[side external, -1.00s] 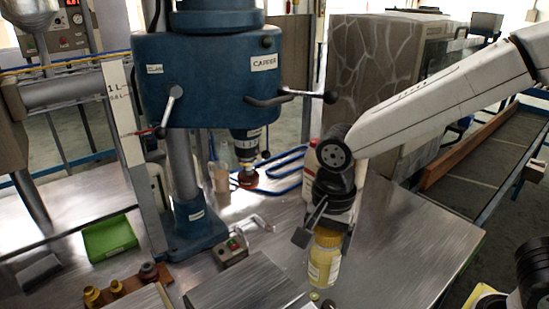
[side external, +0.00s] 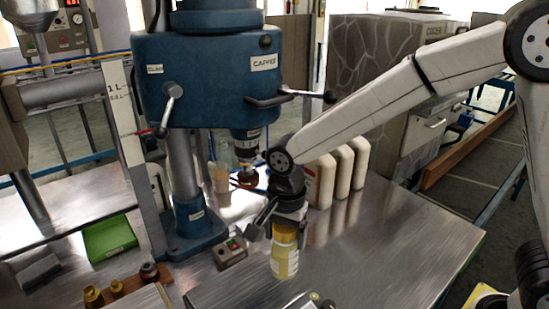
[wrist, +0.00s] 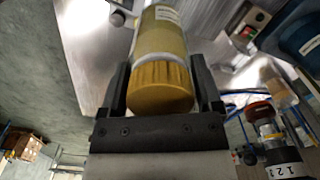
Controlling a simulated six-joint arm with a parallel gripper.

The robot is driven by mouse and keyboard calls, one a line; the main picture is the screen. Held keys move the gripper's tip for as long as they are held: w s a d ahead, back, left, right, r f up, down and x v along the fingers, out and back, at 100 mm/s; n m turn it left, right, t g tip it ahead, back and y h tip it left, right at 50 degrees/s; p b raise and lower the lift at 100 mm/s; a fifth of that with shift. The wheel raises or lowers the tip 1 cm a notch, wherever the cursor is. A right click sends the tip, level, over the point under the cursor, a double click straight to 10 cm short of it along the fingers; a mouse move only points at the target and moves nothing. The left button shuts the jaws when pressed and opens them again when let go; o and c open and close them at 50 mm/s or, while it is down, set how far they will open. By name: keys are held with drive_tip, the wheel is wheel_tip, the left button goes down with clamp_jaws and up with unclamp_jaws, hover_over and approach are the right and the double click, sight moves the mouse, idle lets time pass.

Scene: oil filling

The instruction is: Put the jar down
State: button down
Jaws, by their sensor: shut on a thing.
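The jar (side external: 285,262) has a yellow cap, a pale label and yellow contents. It is upright in the side view, below my gripper (side external: 277,226). My gripper is shut around the upper part of the jar. In the wrist view the jar (wrist: 160,45) lies between the two dark fingers of my gripper (wrist: 164,92), with its yellow cap toward the palm. I cannot tell whether the jar's base touches the metal table (side external: 400,240).
A blue capper machine (side external: 205,80) stands left of my gripper. A small control box (side external: 231,254) is beside the jar. Several white bottles (side external: 343,172) stand behind it. A green tray (side external: 108,238) lies at left. The table to the right is clear.

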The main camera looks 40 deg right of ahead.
drive_tip(key=w+a+f, duration=0.1)
drive_tip(key=w+f, duration=0.3)
drive_tip(key=f, duration=0.1)
drive_tip(key=shift+w+a+f, duration=0.25)
drive_tip(key=shift+w+f, duration=0.05)
drive_tip(key=shift+w, duration=0.1)
drive_tip(key=shift+w+a+f, duration=0.1)
drive_tip(key=shift+w+f, duration=0.05)
drive_tip(key=shift+f, duration=0.8)
drive_tip(key=shift+w+f, duration=0.1)
drive_tip(key=shift+f, duration=0.8)
drive_tip(key=shift+f, duration=0.1)
unclamp_jaws()
wheel_tip(320, 180, up, 12)
